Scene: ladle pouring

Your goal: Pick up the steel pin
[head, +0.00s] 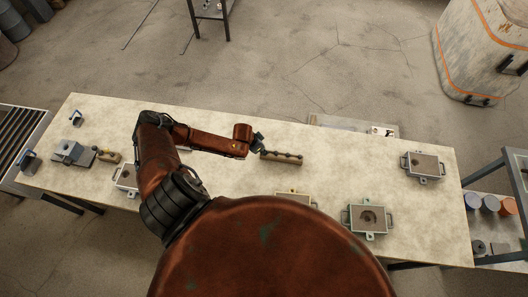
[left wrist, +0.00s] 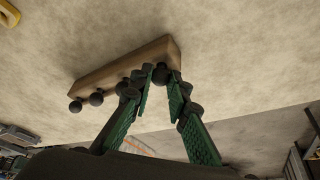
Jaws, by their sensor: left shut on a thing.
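A wooden block (head: 281,158) with a row of dark round-headed pins lies on the long pale table. In the left wrist view the block (left wrist: 112,68) runs diagonally, with dark pin heads (left wrist: 97,98) along its edge. My left gripper (head: 260,148) is at the block's left end in the head view. In the left wrist view its green-padded fingers (left wrist: 163,82) are closed around the steel pin (left wrist: 160,74) at the block's end. The fingers hide part of this pin, and I cannot tell whether it is still seated. My right gripper is not in view.
Grey mould boxes with handles stand at the right (head: 422,166) and front (head: 367,218) of the table (head: 340,165). A second small block (head: 107,156) and grey parts (head: 72,152) lie at the left. The tabletop right of the pin block is mostly clear.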

